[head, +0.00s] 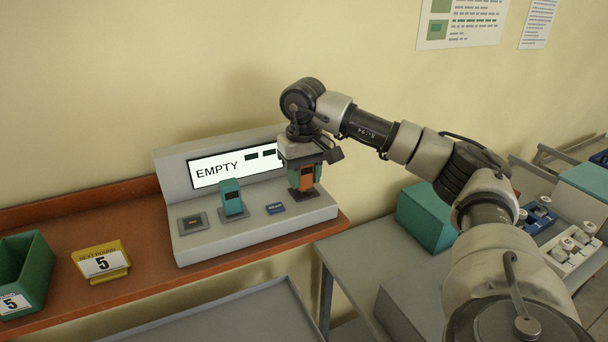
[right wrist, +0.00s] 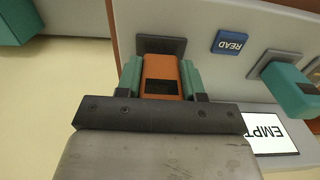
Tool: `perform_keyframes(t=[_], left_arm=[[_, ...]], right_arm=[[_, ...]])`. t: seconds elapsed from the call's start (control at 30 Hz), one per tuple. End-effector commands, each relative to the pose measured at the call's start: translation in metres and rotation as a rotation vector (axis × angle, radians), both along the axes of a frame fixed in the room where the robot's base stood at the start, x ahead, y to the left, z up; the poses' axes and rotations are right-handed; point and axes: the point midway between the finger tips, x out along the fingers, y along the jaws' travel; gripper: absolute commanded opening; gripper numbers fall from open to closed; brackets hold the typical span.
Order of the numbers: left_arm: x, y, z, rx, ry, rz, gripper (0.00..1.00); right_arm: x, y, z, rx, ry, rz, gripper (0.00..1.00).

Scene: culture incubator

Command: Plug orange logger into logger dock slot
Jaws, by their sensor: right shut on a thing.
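My right gripper (head: 304,180) is shut on the orange logger (head: 306,184), which hangs upright over the right end of the grey logger dock (head: 254,228). In the right wrist view the orange logger (right wrist: 160,68) sits between the teal finger pads, its end against or just over a dark slot plate (right wrist: 151,43). I cannot tell whether it is seated. A teal logger (head: 231,196) stands in another slot of the dock, left of the blue READ button (head: 275,208). A further slot (head: 192,222) at the left is empty. The dock's screen (head: 228,168) reads EMPTY. My left gripper is out of view.
A yellow card stand marked 5 (head: 101,262) and a green bin (head: 24,270) are on the orange-brown shelf (head: 150,285) left of the dock. A grey table at right carries a green box (head: 424,217) and racks of white-capped items (head: 574,246).

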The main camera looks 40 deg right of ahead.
Motion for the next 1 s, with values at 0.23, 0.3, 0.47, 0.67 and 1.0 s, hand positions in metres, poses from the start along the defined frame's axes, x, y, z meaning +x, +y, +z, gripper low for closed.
perform_keyframes(t=[0.23, 0.3, 0.47, 0.67, 1.0], left_arm=[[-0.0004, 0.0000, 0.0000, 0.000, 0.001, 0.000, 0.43], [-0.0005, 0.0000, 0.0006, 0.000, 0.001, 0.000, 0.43], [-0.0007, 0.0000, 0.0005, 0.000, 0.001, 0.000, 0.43], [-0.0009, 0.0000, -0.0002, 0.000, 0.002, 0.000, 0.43], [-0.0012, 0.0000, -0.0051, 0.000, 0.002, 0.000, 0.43]], right_arm=[[0.0000, 0.0000, 0.0002, 0.000, 0.000, 0.000, 0.00], [0.0000, 0.0000, 0.0002, 0.000, 0.000, 0.000, 0.00], [0.0000, -0.0001, 0.0000, 0.000, 0.000, 0.000, 0.00], [0.0000, 0.0000, -0.0008, 0.000, 0.000, 0.000, 0.00], [0.0000, 0.0000, -0.0076, 0.000, 0.000, 0.000, 0.00]])
